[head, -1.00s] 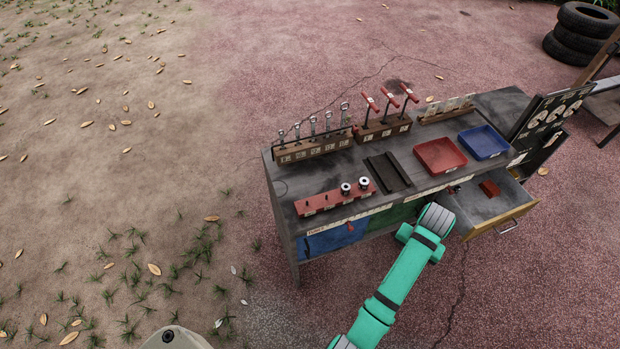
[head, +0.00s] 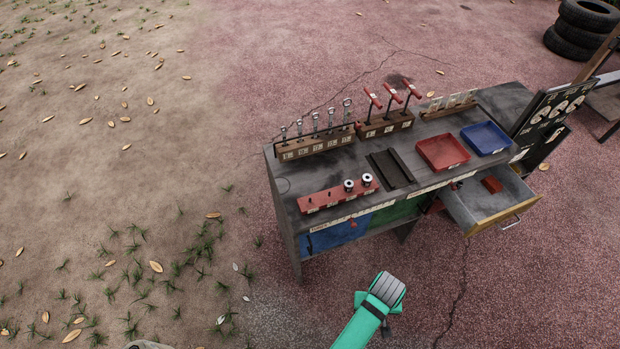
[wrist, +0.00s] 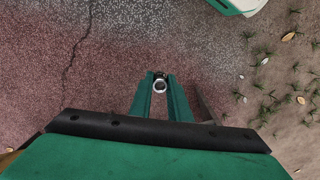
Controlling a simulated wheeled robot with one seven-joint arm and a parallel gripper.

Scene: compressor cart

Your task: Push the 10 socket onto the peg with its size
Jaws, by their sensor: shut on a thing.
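My gripper (wrist: 160,82) is shut on a small metal socket (wrist: 159,87), seen end-on between the green fingertips in the wrist view. The size mark on this socket cannot be read. Paved ground lies behind it in that view. The red peg rail (head: 338,198) lies along the cart's front left edge. Its left pegs are bare, and two metal sockets (head: 348,186) (head: 367,180) stand at its right end. Its size labels are too small to read.
The cart top (head: 290,180) carries a wooden wrench rack (head: 318,146), a T-handle rack (head: 385,127), a dark tray (head: 390,169), a red tray (head: 442,153) and a blue tray (head: 485,138). An open drawer (head: 520,207) juts out front right. Ground before the cart is clear.

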